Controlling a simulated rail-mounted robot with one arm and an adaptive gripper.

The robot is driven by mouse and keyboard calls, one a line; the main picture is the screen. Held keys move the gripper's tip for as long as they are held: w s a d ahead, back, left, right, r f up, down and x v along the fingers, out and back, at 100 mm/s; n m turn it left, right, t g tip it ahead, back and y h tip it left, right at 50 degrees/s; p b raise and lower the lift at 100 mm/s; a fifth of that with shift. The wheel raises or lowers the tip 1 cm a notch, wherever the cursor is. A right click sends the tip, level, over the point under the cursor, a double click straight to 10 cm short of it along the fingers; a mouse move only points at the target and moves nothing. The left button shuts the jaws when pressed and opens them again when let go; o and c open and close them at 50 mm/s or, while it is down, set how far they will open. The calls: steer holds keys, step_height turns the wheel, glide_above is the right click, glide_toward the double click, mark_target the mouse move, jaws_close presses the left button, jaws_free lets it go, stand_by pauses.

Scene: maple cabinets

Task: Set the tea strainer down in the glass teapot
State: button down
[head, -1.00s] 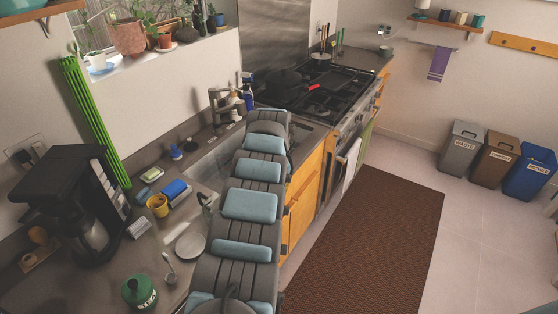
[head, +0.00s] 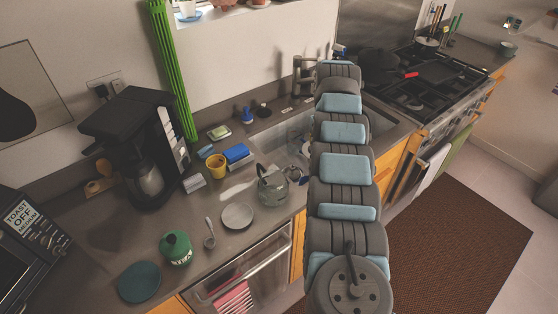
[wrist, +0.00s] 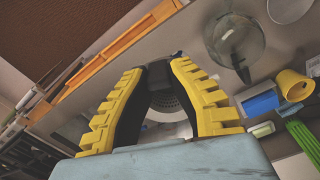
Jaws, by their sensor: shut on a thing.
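The glass teapot (head: 272,188) stands upright on the counter beside the sink, left of my arm. It also shows at the upper right of the wrist view (wrist: 232,38), apart from my gripper. In the wrist view my gripper (wrist: 160,72) has its yellow-ribbed fingers shut on the tea strainer (wrist: 168,104). The strainer's round, grey, perforated bowl shows between the fingers; part of it is hidden by them. In the head view my arm hides the gripper, and I cannot make out the strainer clearly there.
A pale plate (head: 237,216), a spoon (head: 210,240) and a green canister (head: 175,247) lie left of the teapot. A yellow cup (head: 216,168) and blue sponge (head: 236,152) are behind it. The sink (head: 284,136) and faucet (head: 299,78) are near my arm.

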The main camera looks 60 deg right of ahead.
steer(key=w+a+f+n+b, duration=0.1)
steer(key=w+a+n, duration=0.2)
steer(key=w+a, duration=0.3)
steer(key=w, duration=0.5)
steer(key=shift+w+a+f, duration=0.2)
steer(key=shift+a+f, duration=0.05)
steer(key=shift+a, duration=0.15)
steer(key=shift+f+b, duration=0.15)
steer(key=shift+b, duration=0.6)
step_height(320, 180, down, 9)
steer(key=b, duration=0.3)
steer(key=shift+f+b, duration=0.35)
steer(key=shift+f, duration=0.15)
stand_by(1.9)
steer(key=c, duration=1)
jaws_free()
steer(key=shift+c, duration=0.2)
steer(key=shift+r, duration=0.15)
step_height(320, 180, up, 12)
